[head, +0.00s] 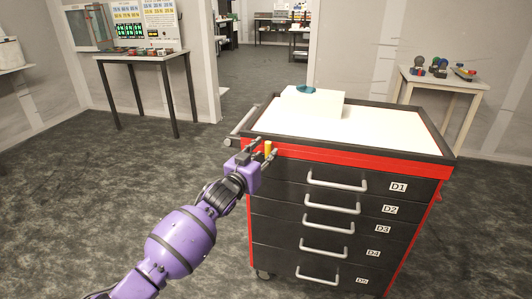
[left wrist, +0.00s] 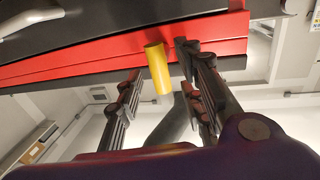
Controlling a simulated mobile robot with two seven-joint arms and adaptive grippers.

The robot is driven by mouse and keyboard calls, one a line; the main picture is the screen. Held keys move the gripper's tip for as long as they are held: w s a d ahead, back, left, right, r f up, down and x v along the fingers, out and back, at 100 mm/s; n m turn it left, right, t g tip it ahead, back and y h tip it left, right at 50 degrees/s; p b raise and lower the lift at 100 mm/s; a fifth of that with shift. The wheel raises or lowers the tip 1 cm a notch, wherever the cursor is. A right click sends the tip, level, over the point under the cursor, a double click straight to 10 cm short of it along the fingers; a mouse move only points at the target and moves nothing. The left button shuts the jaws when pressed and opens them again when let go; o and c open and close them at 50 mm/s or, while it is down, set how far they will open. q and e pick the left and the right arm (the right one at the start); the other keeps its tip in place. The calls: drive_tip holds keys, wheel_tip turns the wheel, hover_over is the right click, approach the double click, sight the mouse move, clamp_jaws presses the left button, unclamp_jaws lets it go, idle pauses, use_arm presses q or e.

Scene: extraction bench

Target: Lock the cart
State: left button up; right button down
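The cart (head: 276,196) is black with a red band under its top and a column of drawers labelled D1 to D5. All its drawers look closed. A yellow cylinder (head: 268,147) sticks out from the red band near the cart's left front corner. It also shows in the left wrist view (left wrist: 157,68). My left gripper (head: 262,154) is at this corner. In the left wrist view its two fingers (left wrist: 162,88) are apart, with the yellow cylinder between them and a visible gap toward the left finger. My right gripper is not in view.
A white box (head: 318,103) with a teal item (head: 305,89) stands on the cart top (head: 400,133). A side table (head: 460,83) with small objects is behind right. Another table (head: 125,57) stands at the back left. The floor left of the cart is clear.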

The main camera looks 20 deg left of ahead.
use_arm(q)
drive_tip(key=shift+w+d, duration=0.15)
drive_tip(key=shift+w, duration=0.5)
clamp_jaws()
drive_tip(key=shift+m, duration=0.3)
